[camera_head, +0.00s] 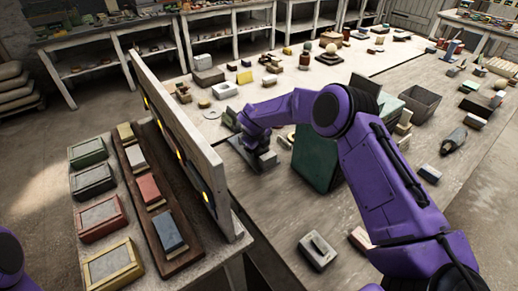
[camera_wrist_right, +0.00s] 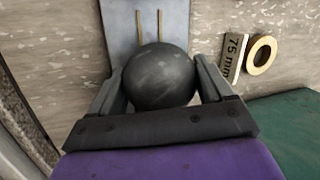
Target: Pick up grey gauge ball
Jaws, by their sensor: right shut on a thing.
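The grey gauge ball (camera_wrist_right: 158,78) is a dark, smooth sphere in the right wrist view. It sits between the two fingers of my right gripper (camera_wrist_right: 160,88), which is shut on it. Behind the ball is a pale grey block (camera_wrist_right: 125,25) with two thin brass rods; I cannot tell whether the ball touches it. In the head view my right gripper (camera_head: 258,152) is low at the worktable, just right of the upright board, and the ball is hidden there. My left gripper is not in view.
A white "75 mm" label (camera_wrist_right: 233,55) and a brass ring (camera_wrist_right: 262,54) lie right of the ball. An upright board (camera_head: 180,130) stands close left of my right gripper. Several small blocks cover the worktable (camera_head: 285,205).

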